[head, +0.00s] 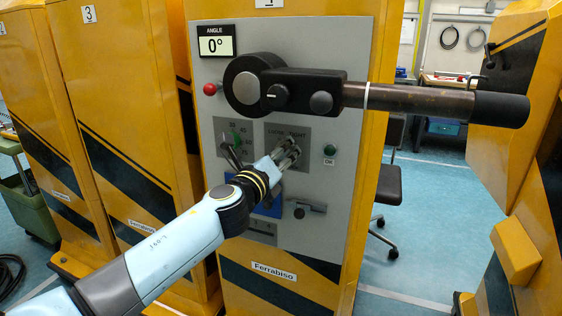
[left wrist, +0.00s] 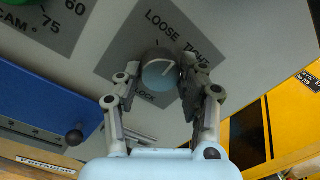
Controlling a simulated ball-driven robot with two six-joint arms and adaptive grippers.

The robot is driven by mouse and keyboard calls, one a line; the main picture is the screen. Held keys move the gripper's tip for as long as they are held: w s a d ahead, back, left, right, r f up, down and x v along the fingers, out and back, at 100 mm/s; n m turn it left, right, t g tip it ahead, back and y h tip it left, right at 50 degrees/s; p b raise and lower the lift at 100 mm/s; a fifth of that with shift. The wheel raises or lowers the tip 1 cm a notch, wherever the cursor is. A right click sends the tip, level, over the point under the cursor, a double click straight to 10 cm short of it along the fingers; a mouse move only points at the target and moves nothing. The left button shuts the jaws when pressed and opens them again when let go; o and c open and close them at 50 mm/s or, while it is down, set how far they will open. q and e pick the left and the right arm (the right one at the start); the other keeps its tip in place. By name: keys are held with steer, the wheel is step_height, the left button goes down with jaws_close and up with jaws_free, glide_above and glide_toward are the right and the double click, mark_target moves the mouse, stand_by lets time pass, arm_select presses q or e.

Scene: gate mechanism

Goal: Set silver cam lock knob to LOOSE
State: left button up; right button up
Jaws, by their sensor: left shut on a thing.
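The silver cam lock knob (left wrist: 158,74) sits on a grey label plate marked LOOSE and TIGHT on the panel. In the head view my left gripper (head: 290,152) reaches to the label plate (head: 300,132) and hides the knob. My right gripper is not in view.
Above is a black hub with a long bar and black handle (head: 500,108) sticking out right. The angle display (head: 216,41) reads 0°. A red button (head: 210,89), a green button (head: 330,150), a green cam dial (head: 237,141) and a small latch handle (head: 300,211) surround the plate.

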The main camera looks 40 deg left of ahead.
arm_select(q)
steer(key=shift+f+n+y+b, duration=0.1)
steer(key=shift+n+y+b, duration=0.2)
steer(key=shift+n+b, duration=2.8)
steer(key=n+p, duration=0.2)
steer(key=shift+n, duration=0.3)
steer(key=o, duration=1.2)
steer(key=v, duration=1.2)
steer(key=shift+d, duration=0.1)
